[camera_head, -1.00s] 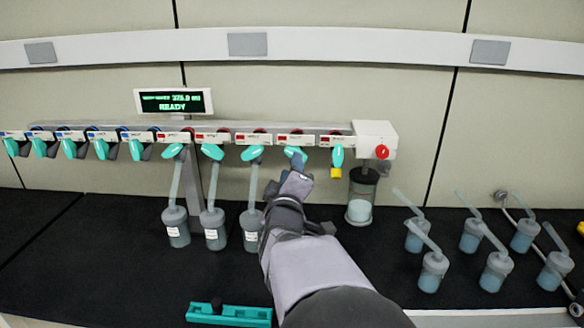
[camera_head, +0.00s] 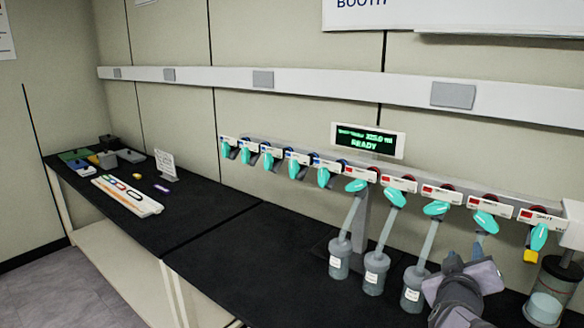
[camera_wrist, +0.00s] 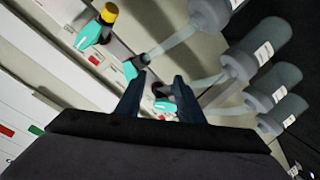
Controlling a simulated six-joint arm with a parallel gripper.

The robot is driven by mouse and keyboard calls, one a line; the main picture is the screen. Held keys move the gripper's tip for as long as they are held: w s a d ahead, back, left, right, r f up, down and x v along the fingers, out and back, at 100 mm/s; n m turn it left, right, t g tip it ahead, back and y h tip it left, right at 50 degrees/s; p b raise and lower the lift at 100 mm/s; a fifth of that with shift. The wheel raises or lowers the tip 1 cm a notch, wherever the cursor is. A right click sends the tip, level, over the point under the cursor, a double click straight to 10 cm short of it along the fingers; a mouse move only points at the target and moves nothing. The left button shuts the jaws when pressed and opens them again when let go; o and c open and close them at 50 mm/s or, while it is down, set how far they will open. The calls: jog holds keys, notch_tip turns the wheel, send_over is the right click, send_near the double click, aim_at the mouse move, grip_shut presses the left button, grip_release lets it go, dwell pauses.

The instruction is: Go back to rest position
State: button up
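My gripper (camera_head: 455,262) is at the lower right of the head view, in front of the manifold and below the teal valves. In the wrist view its two dark fingers (camera_wrist: 160,76) are apart with nothing held between them. Several flasks hang from the red-marked ports; three clear ones include this labelled flask (camera_head: 339,258). Another tube (camera_head: 478,246) runs below a teal valve (camera_head: 486,220), its lower part hidden by my gripper. In the wrist view the closest flask (camera_wrist: 209,14) joins its port by a tube, apart from the fingers.
The display (camera_head: 368,142) reads READY. A yellow-tipped valve (camera_head: 539,237) and a clear chamber (camera_head: 547,303) are close on the right. A rack (camera_head: 127,195), small boxes (camera_head: 128,156) and a sign (camera_head: 165,166) occupy the left bench. Bare black bench (camera_head: 240,255) lies left of the flasks.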

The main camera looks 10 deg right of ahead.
jog(key=s+a+f+m+g+y, duration=0.35)
jog(key=a+f, duration=0.25)
jog(key=f, duration=0.4)
jog(key=s+a+f+m+g+y, duration=0.2)
jog(key=s+a+f+g+y, duration=0.25)
jog(key=f, duration=0.55)
jog(key=s+a+f+n+g+y, duration=0.1)
jog(key=s+a+f+n+g, duration=0.1)
jog(key=s+a, duration=0.3)
jog(key=s+a+f+n+g+y+p, duration=0.1)
jog(key=s+a+f+n+g, duration=0.1)
jog(key=a, duration=1.1)
jog(key=shift+s+f+n, duration=0.7)
jog(key=shift+s+n, duration=0.25)
jog(key=shift+s, duration=0.8)
jog(key=shift+a, duration=0.1)
